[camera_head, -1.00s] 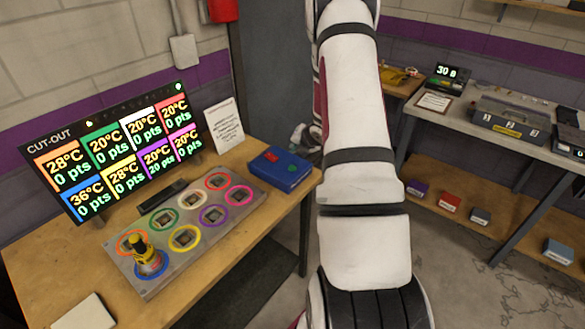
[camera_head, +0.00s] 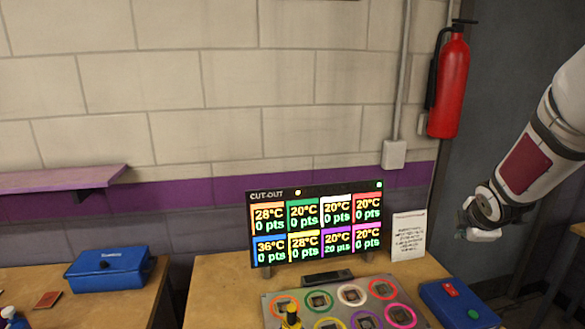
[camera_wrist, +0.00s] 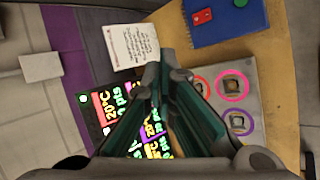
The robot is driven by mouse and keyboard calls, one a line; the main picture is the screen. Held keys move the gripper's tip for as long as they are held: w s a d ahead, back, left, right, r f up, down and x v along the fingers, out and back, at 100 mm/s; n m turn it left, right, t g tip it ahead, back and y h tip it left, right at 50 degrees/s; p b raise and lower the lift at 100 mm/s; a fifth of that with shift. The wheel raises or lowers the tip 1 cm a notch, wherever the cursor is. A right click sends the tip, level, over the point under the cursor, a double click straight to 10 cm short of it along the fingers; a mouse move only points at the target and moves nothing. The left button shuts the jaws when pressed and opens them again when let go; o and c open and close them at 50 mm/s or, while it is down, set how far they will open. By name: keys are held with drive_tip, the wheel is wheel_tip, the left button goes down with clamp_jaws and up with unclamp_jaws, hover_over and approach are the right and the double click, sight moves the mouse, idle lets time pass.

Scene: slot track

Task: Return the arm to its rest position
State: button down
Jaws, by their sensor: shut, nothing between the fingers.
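My gripper (camera_wrist: 160,75) is shut and empty in the wrist view, its two green-sided fingers meeting at the tips. Below the camera lie the cut-out screen, the printed sheet and the right part of the ring panel, none of them held. In the head view my white arm (camera_head: 545,150) with a dark red patch reaches in from the right edge, bent, with its lower end beside the wall corner. The fingers cannot be made out there.
The cut-out screen (camera_head: 318,225) stands behind the ring panel (camera_head: 345,305) on the wooden table. A yellow-topped plug (camera_head: 291,318), a printed sheet (camera_head: 408,236) and a blue box (camera_head: 458,303) are close by. A fire extinguisher (camera_head: 450,85) hangs near my arm. Another blue case (camera_head: 110,268) sits left.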

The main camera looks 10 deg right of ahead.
drive_tip(key=s+a+r+m+y, duration=0.1)
drive_tip(key=s+a+r+m, duration=0.35)
drive_tip(key=a, duration=0.35)
drive_tip(key=s+a+r+m, duration=0.3)
drive_tip(key=s+a+r, duration=0.25)
drive_tip(key=a, duration=0.25)
drive_tip(key=s+a+r+m+g+y, duration=0.1)
drive_tip(key=s+a+m+y, duration=0.2)
drive_tip(key=s+a, duration=1.1)
drive_tip(key=s+m, duration=0.2)
drive_tip(key=m, duration=0.1)
drive_tip(key=shift+g+y, duration=0.3)
drive_tip(key=shift+g, duration=0.1)
